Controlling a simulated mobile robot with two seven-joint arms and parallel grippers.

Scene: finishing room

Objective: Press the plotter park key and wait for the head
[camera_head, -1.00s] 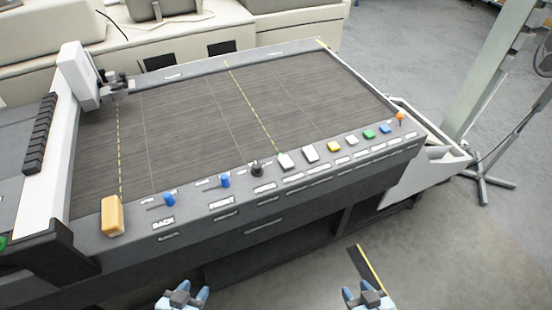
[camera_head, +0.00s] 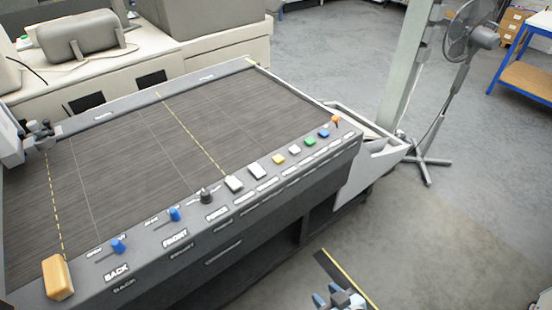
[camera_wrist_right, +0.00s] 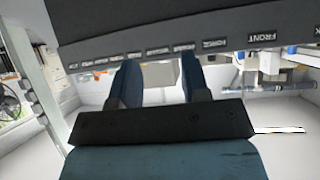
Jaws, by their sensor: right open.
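The plotter (camera_head: 130,150) has a dark flat bed and a grey front panel. Along the panel sit two blue sliders, a black knob (camera_head: 206,196), two larger white keys, then yellow (camera_head: 278,159), white, green (camera_head: 310,141) and blue (camera_head: 323,133) keys. Labels by the keys are too small to read, so I cannot tell which is park. The plotter head (camera_head: 38,133) is at the bed's left end. My right gripper (camera_head: 338,296) is open and empty, low in front of the panel and apart from it; its spread fingers (camera_wrist_right: 158,75) show in the right wrist view. My left gripper is out of view.
A yellow-orange block (camera_head: 58,278) sits at the panel's left end. An orange-topped knob (camera_head: 336,120) stands at its right end. A pedestal fan (camera_head: 466,45) and pale post (camera_head: 400,75) stand to the right. Floor in front and right is mostly clear.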

